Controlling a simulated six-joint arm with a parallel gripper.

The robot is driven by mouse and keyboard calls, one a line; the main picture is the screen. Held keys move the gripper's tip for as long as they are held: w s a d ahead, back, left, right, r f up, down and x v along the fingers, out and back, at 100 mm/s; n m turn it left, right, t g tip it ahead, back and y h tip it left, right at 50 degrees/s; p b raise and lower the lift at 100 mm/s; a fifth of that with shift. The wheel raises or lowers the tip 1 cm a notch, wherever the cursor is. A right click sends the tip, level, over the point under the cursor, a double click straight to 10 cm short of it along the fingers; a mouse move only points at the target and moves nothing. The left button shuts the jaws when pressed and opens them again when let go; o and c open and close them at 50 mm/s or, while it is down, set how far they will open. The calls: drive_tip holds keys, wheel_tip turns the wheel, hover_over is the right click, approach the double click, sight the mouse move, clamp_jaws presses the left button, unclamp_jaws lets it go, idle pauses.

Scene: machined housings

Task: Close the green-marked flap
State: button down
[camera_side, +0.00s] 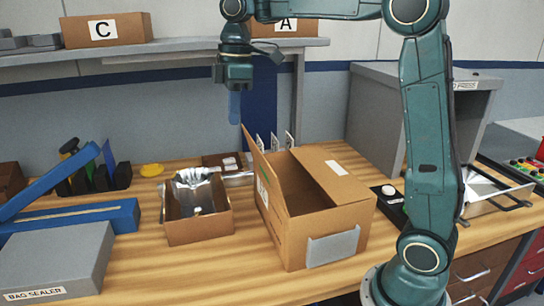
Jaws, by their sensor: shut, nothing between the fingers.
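An open cardboard box (330,222) stands on the wooden bench in the side view. One flap (256,152) stands up along its left edge, tilted slightly to the left. A panel with a white label (336,168) lies across the right part of the top, and the box is open between the two.
A small open carton (198,222) with a silvery bag stands left of the box. A blue bag sealer (60,262) is at the far left. Thin upright plates (275,142) stand behind the box, and a grey press (375,115) is behind right. A shelf (180,46) runs above.

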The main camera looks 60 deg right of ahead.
wheel_tip(320, 180, down, 9)
drive_tip(key=shift+s+d+r, duration=0.35)
drive_tip(key=shift+s+d, duration=0.25)
drive_tip(key=shift+d, duration=0.05)
drive_tip(key=shift+s+d+r, duration=0.35)
drive_tip(key=shift+s+d, duration=0.2)
drive_tip(key=shift+d, duration=0.05)
drive_tip(key=shift+s+d+r, duration=0.1)
drive_tip(key=shift+d, duration=0.05)
drive_tip(key=t+y, duration=0.4)
hover_over(312, 173)
wheel_tip(312, 173, down, 5)
drive_tip(key=shift+d+f, duration=0.1)
drive_tip(key=shift+f, duration=1.35)
